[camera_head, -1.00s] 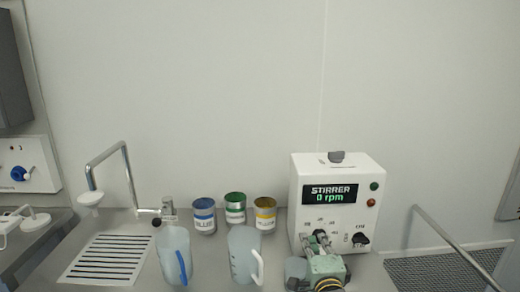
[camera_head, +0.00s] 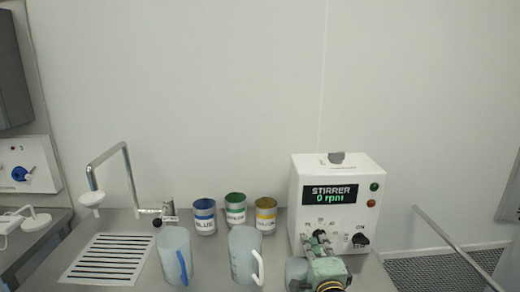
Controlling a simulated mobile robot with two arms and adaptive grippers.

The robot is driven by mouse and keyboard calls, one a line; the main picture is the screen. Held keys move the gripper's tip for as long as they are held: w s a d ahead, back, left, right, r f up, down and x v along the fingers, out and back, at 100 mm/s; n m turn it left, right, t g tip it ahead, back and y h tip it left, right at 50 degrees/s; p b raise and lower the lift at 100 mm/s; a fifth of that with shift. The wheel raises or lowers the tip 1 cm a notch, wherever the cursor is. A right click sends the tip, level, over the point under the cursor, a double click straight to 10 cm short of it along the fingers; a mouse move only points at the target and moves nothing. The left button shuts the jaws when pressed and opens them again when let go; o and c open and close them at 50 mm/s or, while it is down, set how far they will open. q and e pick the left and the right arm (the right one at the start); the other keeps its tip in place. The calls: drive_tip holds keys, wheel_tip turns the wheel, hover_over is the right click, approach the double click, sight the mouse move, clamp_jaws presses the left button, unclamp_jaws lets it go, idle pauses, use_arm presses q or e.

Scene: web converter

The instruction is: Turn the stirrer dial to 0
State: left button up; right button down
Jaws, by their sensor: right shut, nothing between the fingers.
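The white stirrer box (camera_head: 340,174) stands on the counter at the right, and its display (camera_head: 331,195) reads "STIRRER 0 rpm". A black ON switch knob (camera_head: 360,241) sits low on its front at the right. My right gripper (camera_head: 319,236) is shut at the lower front of the box, pointing toward the speed marks. The fingers cover the place where the dial is, so the dial itself and any contact with it cannot be made out. My left gripper is not in view.
Two translucent jugs, one with a blue handle (camera_head: 175,252) and one with a white handle (camera_head: 245,250), stand left of my arm. Blue (camera_head: 204,217), green (camera_head: 235,208) and yellow (camera_head: 265,215) cans stand behind. A faucet (camera_head: 128,175) and drain grate (camera_head: 106,259) lie left.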

drive_tip(key=shift+d+f, duration=0.1)
drive_tip(key=shift+f, duration=0.25)
drive_tip(key=shift+s+f, duration=0.1)
drive_tip(key=shift+f, duration=0.95)
drive_tip(key=shift+a+f+p, duration=0.1)
drive_tip(key=shift+a+p, duration=0.15)
drive_tip(key=shift+p, duration=0.05)
drive_tip(key=shift+s+a+f+p, duration=0.15)
drive_tip(key=shift+s+p, duration=0.2)
drive_tip(key=shift+p, duration=0.2)
drive_tip(key=shift+s+a+f+p, duration=0.1)
drive_tip(key=shift+s+p, duration=0.2)
drive_tip(key=shift+p, duration=0.2)
drive_tip(key=s, duration=0.1)
drive_tip(key=s+p, duration=0.1)
drive_tip(key=s, duration=0.1)
drive_tip(key=shift+s+d+r+p, duration=0.15)
drive_tip(key=shift+r+p, duration=0.1)
drive_tip(key=shift+p, duration=0.15)
drive_tip(key=shift+s, duration=0.45)
drive_tip(key=shift+f, duration=0.1)
drive_tip(key=shift+w, duration=0.1)
